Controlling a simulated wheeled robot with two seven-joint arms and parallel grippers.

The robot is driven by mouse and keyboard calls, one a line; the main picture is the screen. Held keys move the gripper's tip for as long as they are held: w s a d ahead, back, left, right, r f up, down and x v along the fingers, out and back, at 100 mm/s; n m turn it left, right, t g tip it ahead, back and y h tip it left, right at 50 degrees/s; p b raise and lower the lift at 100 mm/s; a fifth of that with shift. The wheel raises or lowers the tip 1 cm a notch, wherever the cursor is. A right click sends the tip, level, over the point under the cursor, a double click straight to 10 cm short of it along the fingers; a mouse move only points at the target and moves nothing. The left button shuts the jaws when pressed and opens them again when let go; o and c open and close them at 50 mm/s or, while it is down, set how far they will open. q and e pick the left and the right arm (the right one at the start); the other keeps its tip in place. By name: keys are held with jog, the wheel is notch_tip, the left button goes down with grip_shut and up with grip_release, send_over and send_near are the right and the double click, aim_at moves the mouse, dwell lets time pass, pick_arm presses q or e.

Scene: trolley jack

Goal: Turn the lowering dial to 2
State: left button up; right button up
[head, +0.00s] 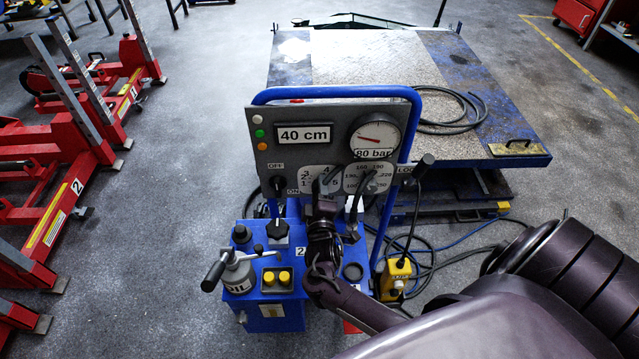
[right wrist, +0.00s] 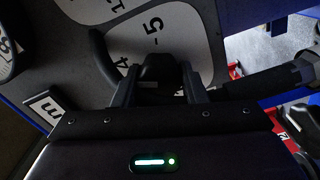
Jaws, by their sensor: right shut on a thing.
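The control panel (head: 262,150) of the blue trolley stands upright in front of me. The dial plate numbered 1 to 5 (head: 308,179) is at its lower middle; the plate also shows in the right wrist view (right wrist: 135,35). My right gripper (head: 325,190) reaches up to this plate from below and covers part of it. In the right wrist view its two fingers are on either side of a dark knob (right wrist: 158,68), shut on it. The gripper hides where the knob points. My left gripper is not in view.
A second dial (head: 372,182) with pressure numbers sits close to the right. The gauge (head: 376,138) and a 40 cm display (head: 303,134) are above. A lift table (head: 375,65) stands behind; red jacks (head: 75,150) stand left.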

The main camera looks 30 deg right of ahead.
jog(key=n+p, duration=0.2)
jog(key=n, duration=0.2)
jog(key=shift+n+p, duration=0.3)
jog(key=n+p, duration=0.2)
jog(key=n, duration=0.2)
jog(key=shift+n, duration=0.3)
jog(key=n+p, duration=0.2)
jog(key=n, duration=0.3)
jog(key=shift+f+n+p, duration=0.15)
jog(key=shift+n+p, duration=0.4)
jog(key=shift+n, duration=1.45)
jog(key=o, duration=1)
jog(key=v, duration=0.8)
jog(key=shift+p, duration=0.35)
